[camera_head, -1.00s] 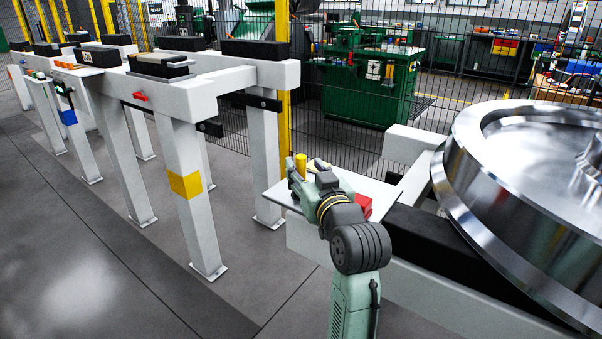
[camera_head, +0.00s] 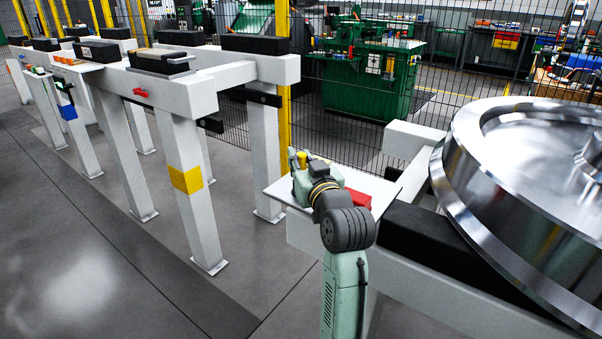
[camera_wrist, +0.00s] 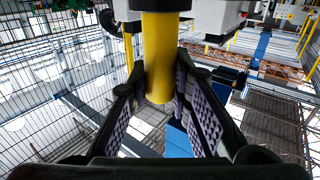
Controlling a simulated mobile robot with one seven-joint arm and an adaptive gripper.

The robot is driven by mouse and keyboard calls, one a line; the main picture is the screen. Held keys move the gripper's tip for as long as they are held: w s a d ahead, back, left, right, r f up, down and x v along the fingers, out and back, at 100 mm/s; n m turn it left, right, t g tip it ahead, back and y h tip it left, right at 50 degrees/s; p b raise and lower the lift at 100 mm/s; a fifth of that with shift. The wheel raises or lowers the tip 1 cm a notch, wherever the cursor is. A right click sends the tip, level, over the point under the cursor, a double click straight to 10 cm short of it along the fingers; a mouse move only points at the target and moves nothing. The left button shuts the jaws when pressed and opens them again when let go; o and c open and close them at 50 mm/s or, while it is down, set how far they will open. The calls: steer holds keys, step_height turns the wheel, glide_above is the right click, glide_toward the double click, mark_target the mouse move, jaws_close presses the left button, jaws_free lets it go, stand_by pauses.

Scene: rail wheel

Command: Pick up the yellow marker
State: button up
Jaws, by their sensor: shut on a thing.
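The yellow marker (camera_wrist: 160,55) is a yellow cylinder with a dark band near the top of the wrist view. It stands between the two fingers of my gripper (camera_wrist: 160,88), whose ridged pads press on it from both sides. In the head view a small yellow piece of it (camera_head: 301,159) shows beside my wrist, above the white shelf (camera_head: 378,186). My own arm hides most of the gripper there, so the gap between the marker and the shelf cannot be told.
A red block (camera_head: 357,199) lies on the shelf, right of my wrist. A large shiny rail wheel (camera_head: 480,190) rests on a black pad (camera_head: 420,238) to the right. A white frame (camera_head: 190,150) stands left. Open floor (camera_head: 100,250) lies at the lower left.

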jaws_close()
steer(key=shift+r, duration=0.1)
steer(key=shift+r, duration=0.55)
steer(key=shift+r+b, duration=0.4)
steer(key=shift+r, duration=0.55)
steer(key=a+r+b+v, duration=0.1)
steer(key=a+b+v, duration=0.1)
steer(key=b+v, duration=0.6)
steer(key=shift+r+v, duration=0.4)
steer(key=shift+v, duration=3.8)
steer(key=shift+s+a, duration=0.1)
steer(key=shift+a, duration=0.1)
